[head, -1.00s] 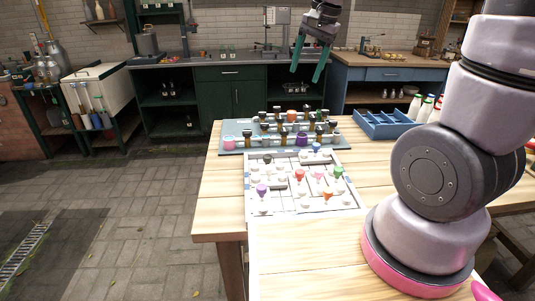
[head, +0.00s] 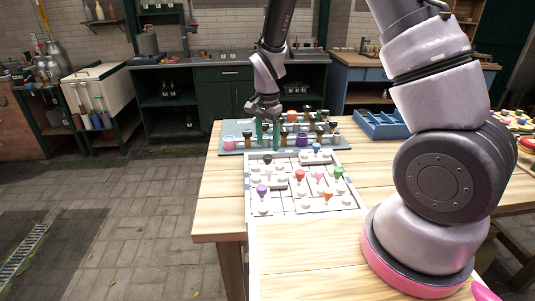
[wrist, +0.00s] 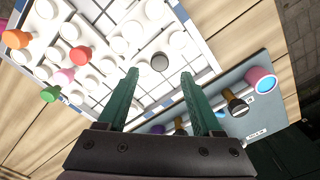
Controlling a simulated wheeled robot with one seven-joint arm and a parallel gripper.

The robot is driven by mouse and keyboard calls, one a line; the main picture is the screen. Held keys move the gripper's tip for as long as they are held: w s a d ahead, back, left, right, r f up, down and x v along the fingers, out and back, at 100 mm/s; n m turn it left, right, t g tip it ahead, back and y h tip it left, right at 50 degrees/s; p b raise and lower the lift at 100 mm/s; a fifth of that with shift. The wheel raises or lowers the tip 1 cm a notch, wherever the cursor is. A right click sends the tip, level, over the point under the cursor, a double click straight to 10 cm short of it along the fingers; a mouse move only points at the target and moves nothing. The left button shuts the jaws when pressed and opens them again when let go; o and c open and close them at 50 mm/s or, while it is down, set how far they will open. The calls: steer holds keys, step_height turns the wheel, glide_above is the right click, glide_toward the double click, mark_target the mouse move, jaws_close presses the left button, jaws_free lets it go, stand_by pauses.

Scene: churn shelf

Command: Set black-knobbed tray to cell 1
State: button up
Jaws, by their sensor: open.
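The black-knobbed tray (head: 268,159) sits on the white gridded board (head: 252,212), near its back-left corner. In the wrist view its dark round knob (wrist: 159,63) lies just beyond my fingertips, between their lines. My gripper (head: 267,144) points down above the back-left of the board, with its green fingers apart and nothing between them. The wrist view also shows the open gripper (wrist: 158,76). The fingers look apart from the knob; exact height cannot be told. I cannot read which cell is number 1.
Other trays carry purple (head: 262,190), red (head: 299,175), green (head: 338,172), orange (head: 328,195) and blue (head: 316,147) knobs. A blue crate (head: 383,130) is at right.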

mark_target(268, 156)
step_height(268, 156, down, 5)
steer(key=shift+f, duration=0.1)
stand_by(0.3)
jaws_close()
stand_by(1.3)
